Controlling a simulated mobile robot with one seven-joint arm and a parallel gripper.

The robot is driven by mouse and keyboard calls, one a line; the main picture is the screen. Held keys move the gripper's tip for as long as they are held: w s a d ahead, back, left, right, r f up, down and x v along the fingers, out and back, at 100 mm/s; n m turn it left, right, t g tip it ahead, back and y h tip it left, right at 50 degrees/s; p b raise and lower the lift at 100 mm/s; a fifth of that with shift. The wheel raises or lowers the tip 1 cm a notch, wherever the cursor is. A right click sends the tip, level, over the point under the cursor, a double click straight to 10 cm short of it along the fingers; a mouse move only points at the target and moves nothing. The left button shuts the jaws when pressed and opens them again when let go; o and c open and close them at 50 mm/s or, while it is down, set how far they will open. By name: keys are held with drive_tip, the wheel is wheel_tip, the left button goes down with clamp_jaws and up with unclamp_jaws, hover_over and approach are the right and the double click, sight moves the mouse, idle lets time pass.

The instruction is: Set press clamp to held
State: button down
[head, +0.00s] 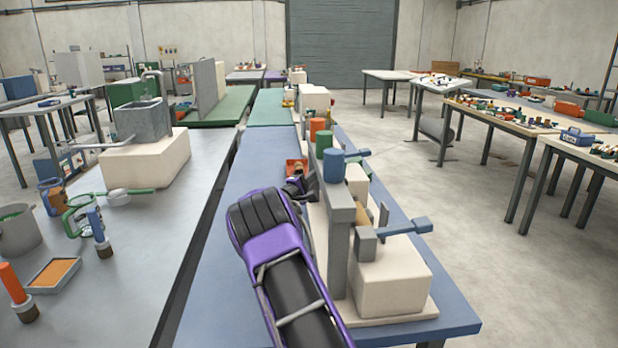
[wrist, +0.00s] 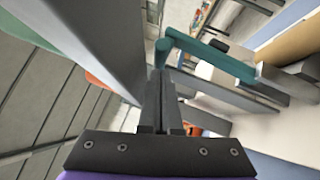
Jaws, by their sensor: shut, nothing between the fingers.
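On the blue bench, a white block (head: 388,285) carries a grey pivot block with a blue lever (head: 405,228) pointing right. This looks like the press clamp, but I cannot be sure. A tall grey post (head: 338,230) stands just left of it. My gripper (head: 300,184) is shut and empty, left of the post's upper part. In the wrist view my fingers (wrist: 160,105) are together, close beside a large grey upright (wrist: 95,40). A teal bar (wrist: 207,55) crosses beyond the fingertips. I cannot tell whether they touch anything.
Orange, green and blue cylinders (head: 334,165) stand behind the post. A small red tray (head: 297,167) lies behind my gripper. The blue bench top (head: 215,290) is clear at the left. A grey table (head: 130,285) with a sink and tools lies further left.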

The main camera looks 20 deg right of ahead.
drive_tip(key=shift+s+d+r, duration=0.1)
drive_tip(key=shift+d, duration=0.1)
drive_tip(key=shift+s+d+r+m+g+y+b, duration=0.15)
drive_tip(key=shift+d+r+m+b, duration=0.05)
drive_tip(key=shift+d+m, duration=0.2)
drive_tip(key=shift+s+d+r+m+g+y+b, duration=0.1)
drive_tip(key=shift+d+r+m+g+y+b, duration=0.1)
drive_tip(key=shift+d+m, duration=0.15)
drive_tip(key=shift+f, duration=0.15)
